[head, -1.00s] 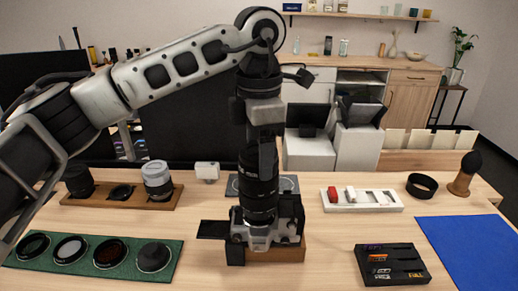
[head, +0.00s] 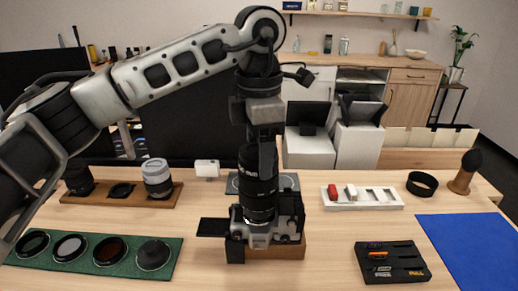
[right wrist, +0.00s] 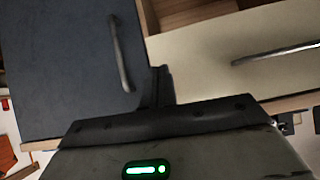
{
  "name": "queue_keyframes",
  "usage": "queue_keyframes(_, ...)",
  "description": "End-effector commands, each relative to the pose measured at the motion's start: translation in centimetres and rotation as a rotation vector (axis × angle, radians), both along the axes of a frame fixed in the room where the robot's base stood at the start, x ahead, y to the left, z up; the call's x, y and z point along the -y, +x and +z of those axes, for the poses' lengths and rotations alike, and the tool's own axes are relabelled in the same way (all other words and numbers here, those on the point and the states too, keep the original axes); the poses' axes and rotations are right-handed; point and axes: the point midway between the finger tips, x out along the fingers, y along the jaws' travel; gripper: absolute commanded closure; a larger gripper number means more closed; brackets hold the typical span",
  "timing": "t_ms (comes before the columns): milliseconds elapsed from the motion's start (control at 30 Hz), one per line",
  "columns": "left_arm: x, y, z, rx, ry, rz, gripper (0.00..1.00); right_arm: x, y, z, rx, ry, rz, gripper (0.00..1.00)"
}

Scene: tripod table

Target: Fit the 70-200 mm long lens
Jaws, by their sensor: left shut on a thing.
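My left gripper (head: 262,148) is shut on the upper part of the black long lens (head: 258,190). The lens stands upright, its lower end at the top of the camera body (head: 262,232). The camera body is silver and black and lies with its mount facing up. I cannot tell whether lens and mount are locked together. White lettering shows on the lens barrel. A wooden block (head: 290,248) sits under the camera. My right gripper (right wrist: 160,88) shows in the right wrist view in front of drawer fronts, its fingers together and nothing visible between them.
A wooden holder (head: 133,199) at the left carries other lenses. A green mat (head: 112,264) holds round filters. A white tray (head: 340,205), black card tray (head: 390,265), black ring (head: 422,184) and blue cloth (head: 465,245) lie at the right. Bare table lies between camera and black tray.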

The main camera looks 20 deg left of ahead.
Motion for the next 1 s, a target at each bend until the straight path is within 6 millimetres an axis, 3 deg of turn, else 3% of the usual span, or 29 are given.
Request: queue_keyframes(1000, 0.02, 0.02, -0.69, 0.002, -0.002, 0.000, 0.62, 0.21, -0.47, -0.68, -0.007, -0.008, 0.006, 1.00)
